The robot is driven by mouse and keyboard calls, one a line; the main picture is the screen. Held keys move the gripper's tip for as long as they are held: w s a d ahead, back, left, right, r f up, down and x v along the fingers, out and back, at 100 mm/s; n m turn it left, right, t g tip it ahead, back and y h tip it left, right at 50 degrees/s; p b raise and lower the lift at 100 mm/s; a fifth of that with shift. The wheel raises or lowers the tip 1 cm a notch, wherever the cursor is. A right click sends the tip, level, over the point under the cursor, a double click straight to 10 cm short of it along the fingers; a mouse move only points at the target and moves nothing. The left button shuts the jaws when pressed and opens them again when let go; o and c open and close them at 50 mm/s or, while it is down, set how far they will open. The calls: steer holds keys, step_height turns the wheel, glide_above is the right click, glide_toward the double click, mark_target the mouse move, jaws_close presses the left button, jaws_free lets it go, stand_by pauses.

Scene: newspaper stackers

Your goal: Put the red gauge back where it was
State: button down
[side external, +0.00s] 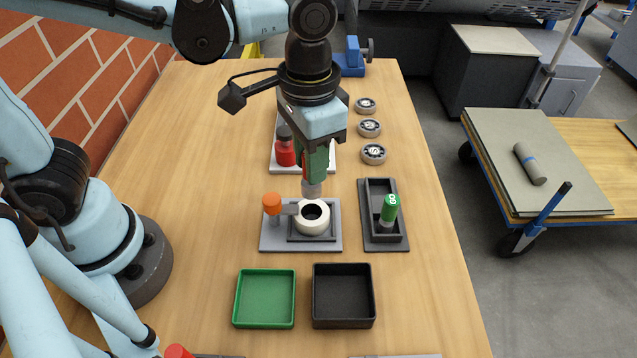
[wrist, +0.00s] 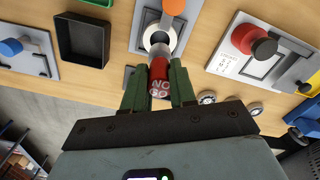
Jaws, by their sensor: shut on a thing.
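My gripper (side external: 313,165) is shut on the red gauge (wrist: 158,76), whose end reads NO GO in the wrist view. The gauge's pale metal tip (side external: 312,189) points down just above the pale ring (side external: 314,224), near the hole; whether it touches the ring is unclear. The ring sits in a grey fixture (side external: 272,241) with an orange-knobbed clamp (side external: 272,203) at its left. Right of it is a dark gauge holder (side external: 385,243) with a long recess. The green GO gauge (side external: 389,209) stands in the recess's right side; its left side looks empty.
A green tray (side external: 265,324) and a black tray (side external: 343,324) lie in front. A white plate with a red-knobbed device (side external: 285,153) stands behind my gripper. Several round discs (side external: 373,154) line the right, with a blue vise (side external: 352,60) at the back.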

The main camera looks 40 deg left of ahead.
steer(key=w+d+r, duration=0.1)
steer(key=w+d, duration=0.1)
steer(key=w, duration=0.4)
steer(key=w+d+r, duration=0.2)
steer(key=w, duration=0.5)
steer(key=shift+f, duration=5.25)
steer(key=shift+f, duration=0.15)
steer(key=c, duration=0.9)
jaws_free()
